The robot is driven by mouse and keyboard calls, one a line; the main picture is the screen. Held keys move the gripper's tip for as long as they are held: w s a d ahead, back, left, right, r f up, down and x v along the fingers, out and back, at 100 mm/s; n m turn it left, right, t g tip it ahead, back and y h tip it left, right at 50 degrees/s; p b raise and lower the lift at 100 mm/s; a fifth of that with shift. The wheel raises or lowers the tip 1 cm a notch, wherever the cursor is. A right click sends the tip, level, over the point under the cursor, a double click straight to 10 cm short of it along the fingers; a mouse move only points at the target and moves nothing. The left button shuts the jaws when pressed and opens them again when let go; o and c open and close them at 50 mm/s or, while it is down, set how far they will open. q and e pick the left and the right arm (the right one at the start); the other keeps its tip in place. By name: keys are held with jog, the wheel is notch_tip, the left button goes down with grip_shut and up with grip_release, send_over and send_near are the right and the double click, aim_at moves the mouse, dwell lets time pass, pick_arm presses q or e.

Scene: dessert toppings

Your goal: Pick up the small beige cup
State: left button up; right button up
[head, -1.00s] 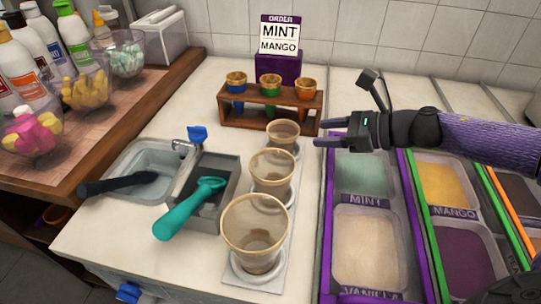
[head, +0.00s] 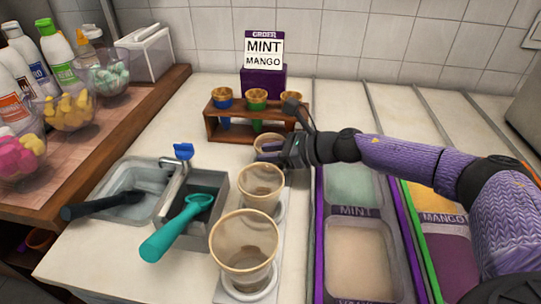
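The small beige cup (head: 266,140) is the farthest of three translucent beige cups standing in a row from back to front, in the middle of the head view. My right gripper (head: 272,153) reaches in from the right and is at this cup, its fingers overlapping the cup's body below the rim. The gripper hides most of the cup's right and lower side. I cannot tell whether the fingers are closed on it. The medium cup (head: 261,186) and the large cup (head: 244,250) stand nearer. My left gripper is not in view.
A wooden rack (head: 215,128) with cones stands just behind the small cup, before the order sign (head: 263,50). Tubs of mint (head: 352,186) and vanilla (head: 358,255) lie to the right. A teal scoop (head: 178,228) rests in the grey basin at left.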

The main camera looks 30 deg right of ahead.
grip_shut()
